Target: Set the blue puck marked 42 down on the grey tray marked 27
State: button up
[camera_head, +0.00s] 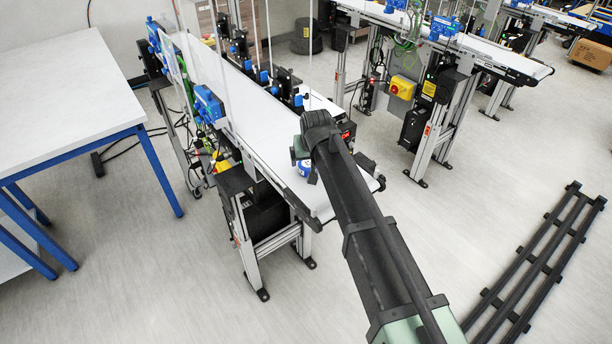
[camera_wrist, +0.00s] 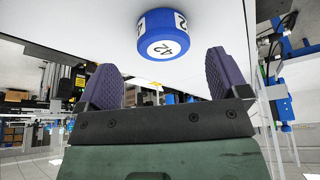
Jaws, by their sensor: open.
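The blue puck marked 42 (camera_wrist: 163,35) rests on the white conveyor belt (camera_wrist: 75,25). It is a short blue cylinder with white number labels on its top and side. My gripper (camera_wrist: 163,80) is open and empty, with its two purple padded fingers spread. In the wrist view the puck is just beyond the fingertips, centred between them and apart from both. In the head view the puck (camera_head: 305,168) shows near the belt's front end, partly hidden by my arm. No grey tray marked 27 can be made out in either view.
A white table with blue legs (camera_head: 70,85) stands left of the conveyor. Blue sensor boxes (camera_head: 208,103) line the belt's sides. Another conveyor (camera_head: 480,50) stands at the back right. Black rails (camera_head: 540,265) lie on the floor at right.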

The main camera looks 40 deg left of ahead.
aim_at(308, 164)
jog(key=b+x, duration=0.5)
jog(key=shift+s+a+f, duration=0.15)
jog(key=shift+a+f, duration=0.05)
jog(key=shift+d+r, duration=0.1)
jog(key=shift+r, duration=0.2)
jog(key=c, duration=1.1)
